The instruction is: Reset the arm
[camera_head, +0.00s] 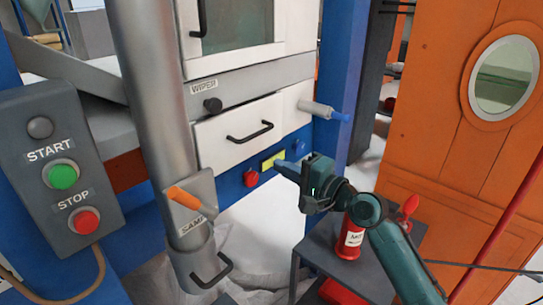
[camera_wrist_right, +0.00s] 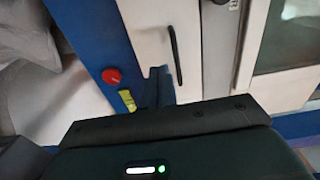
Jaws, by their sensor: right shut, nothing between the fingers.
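My right gripper (camera_head: 281,165) is shut and empty, in front of the blue panel below the white drawer (camera_head: 225,135). In the right wrist view the dark fingers (camera_wrist_right: 158,88) show beside the yellow label (camera_wrist_right: 127,101) and the red knob (camera_wrist_right: 112,76). My right arm (camera_head: 385,235) comes in from the lower right. My left gripper is not in view.
A grey START/STOP box (camera_head: 60,165) is at the left. A thick grey pipe (camera_head: 155,90) with an orange handle (camera_head: 184,198) stands centre-left. A dark side table (camera_head: 330,255) with a red container (camera_head: 350,238) is beneath my right arm. An orange door (camera_head: 440,120) is at the right.

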